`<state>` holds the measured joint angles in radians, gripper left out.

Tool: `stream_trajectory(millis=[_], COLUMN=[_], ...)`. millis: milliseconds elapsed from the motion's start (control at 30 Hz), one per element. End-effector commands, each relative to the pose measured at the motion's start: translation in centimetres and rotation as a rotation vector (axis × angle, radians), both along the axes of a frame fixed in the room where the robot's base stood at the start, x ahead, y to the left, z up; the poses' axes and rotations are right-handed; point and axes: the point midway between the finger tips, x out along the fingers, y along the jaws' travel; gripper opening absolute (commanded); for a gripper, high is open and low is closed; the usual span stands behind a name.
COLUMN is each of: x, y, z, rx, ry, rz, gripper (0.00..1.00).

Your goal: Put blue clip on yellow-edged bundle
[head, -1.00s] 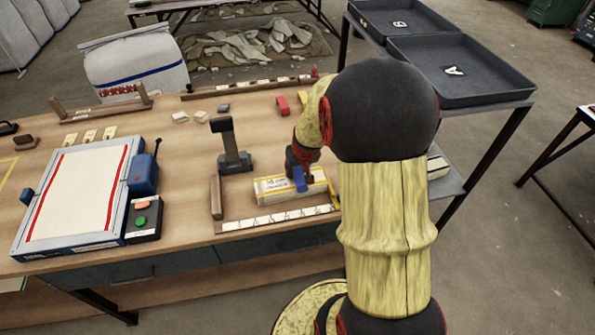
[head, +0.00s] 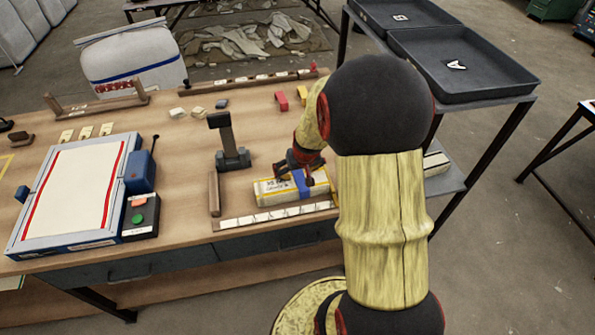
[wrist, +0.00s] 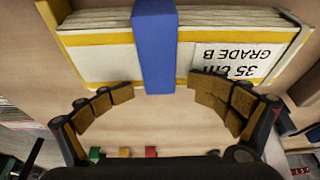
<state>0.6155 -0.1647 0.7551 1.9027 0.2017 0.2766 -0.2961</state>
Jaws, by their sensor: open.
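The yellow-edged bundle (head: 270,191) lies on the table in the head view, with a white label on it. It also shows in the wrist view (wrist: 95,60), where the label reads "35 cm GRADE B". The blue clip (wrist: 153,45) sits across the middle of the bundle. It shows in the head view (head: 302,183) too. My gripper (wrist: 163,95) is open, its two fingers spread to either side of the clip at the bundle's near edge. The fingers hold nothing. Part of the bundle's right end is hidden by my arm in the head view.
A white marked strip (head: 275,214) lies in front of the bundle, and a wooden block (head: 214,193) stands to its left. A dark upright stand (head: 229,145) is behind it. Red (head: 281,100) and yellow (head: 302,95) clips lie farther back. A white-topped board (head: 75,190) is at the left.

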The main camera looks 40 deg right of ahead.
Motion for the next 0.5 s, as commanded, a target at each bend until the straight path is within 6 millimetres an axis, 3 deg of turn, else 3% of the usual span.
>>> stream_trajectory(millis=[367, 500], x=[0.3, 0.0], y=[-0.2, 0.0], z=[0.5, 1.6], rx=[-0.005, -0.007], ry=[-0.007, -0.010], rz=[0.000, -0.001], gripper=[0.92, 0.92])
